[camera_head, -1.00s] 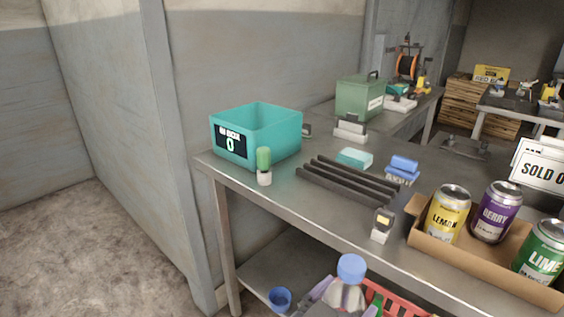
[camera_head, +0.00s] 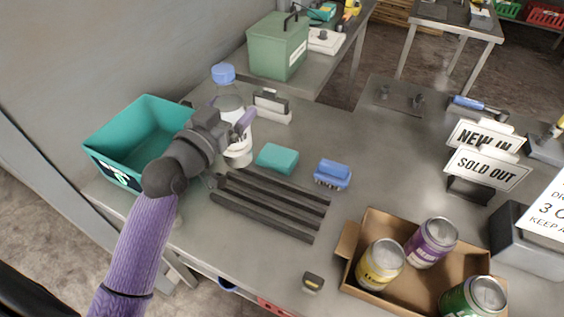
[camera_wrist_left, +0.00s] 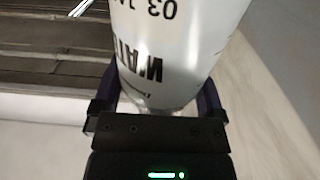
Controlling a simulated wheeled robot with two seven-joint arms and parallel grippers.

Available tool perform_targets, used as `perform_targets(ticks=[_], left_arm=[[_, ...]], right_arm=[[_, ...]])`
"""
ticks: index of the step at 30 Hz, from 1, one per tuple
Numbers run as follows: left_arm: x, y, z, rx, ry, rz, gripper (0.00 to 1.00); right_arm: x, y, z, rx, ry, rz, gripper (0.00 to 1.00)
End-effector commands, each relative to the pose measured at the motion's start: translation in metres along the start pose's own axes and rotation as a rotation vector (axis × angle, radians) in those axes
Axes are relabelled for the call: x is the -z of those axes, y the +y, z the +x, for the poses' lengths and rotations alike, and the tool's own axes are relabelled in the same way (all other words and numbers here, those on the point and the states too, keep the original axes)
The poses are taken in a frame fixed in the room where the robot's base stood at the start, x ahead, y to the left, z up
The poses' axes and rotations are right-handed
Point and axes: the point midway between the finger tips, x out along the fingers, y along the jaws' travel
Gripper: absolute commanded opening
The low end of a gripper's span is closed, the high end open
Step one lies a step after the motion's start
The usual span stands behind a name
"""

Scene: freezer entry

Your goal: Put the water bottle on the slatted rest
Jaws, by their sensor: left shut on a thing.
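The water bottle (camera_head: 238,152) is clear with a white label and a blue cap, and it stands upright in my left gripper (camera_head: 232,122). The gripper is shut around its body. In the left wrist view the bottle (camera_wrist_left: 180,40) fills the top middle between the dark fingers (camera_wrist_left: 155,100). The slatted rest (camera_head: 270,205) is a set of dark parallel bars on the steel table. The bottle is by the rest's far left end; its height over the table is hard to tell. The rest's slats (camera_wrist_left: 50,40) show at the wrist view's upper left. My right gripper is not in view.
A teal bin (camera_head: 140,140) stands left of the bottle. A teal block (camera_head: 277,158) and a blue brush (camera_head: 332,174) lie behind the rest. A cardboard tray (camera_head: 355,245) of cans is at the front right. A small white-grey holder (camera_head: 272,106) stands behind the bottle.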

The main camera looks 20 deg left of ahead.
Motion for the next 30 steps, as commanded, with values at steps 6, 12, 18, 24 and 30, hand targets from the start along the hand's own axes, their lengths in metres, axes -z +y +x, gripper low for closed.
perform_targets(ticks=[6,12,18,24,30], left_arm=[[-0.048,-0.001,0.0,0.0,-0.003,-0.001,0.0],[-0.073,-0.001,0.0,0.001,0.001,0.0,0.0],[-0.102,-0.001,0.0,0.002,0.001,0.0,0.0],[-0.099,-0.001,0.0,0.002,0.003,0.0,0.0],[-0.102,-0.001,0.0,0.001,0.0,0.0,1.0]], right_arm=[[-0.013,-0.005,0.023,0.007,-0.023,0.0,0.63],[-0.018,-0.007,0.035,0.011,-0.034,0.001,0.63],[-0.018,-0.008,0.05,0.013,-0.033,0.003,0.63],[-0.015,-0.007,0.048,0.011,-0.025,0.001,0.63],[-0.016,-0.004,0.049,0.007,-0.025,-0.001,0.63]])
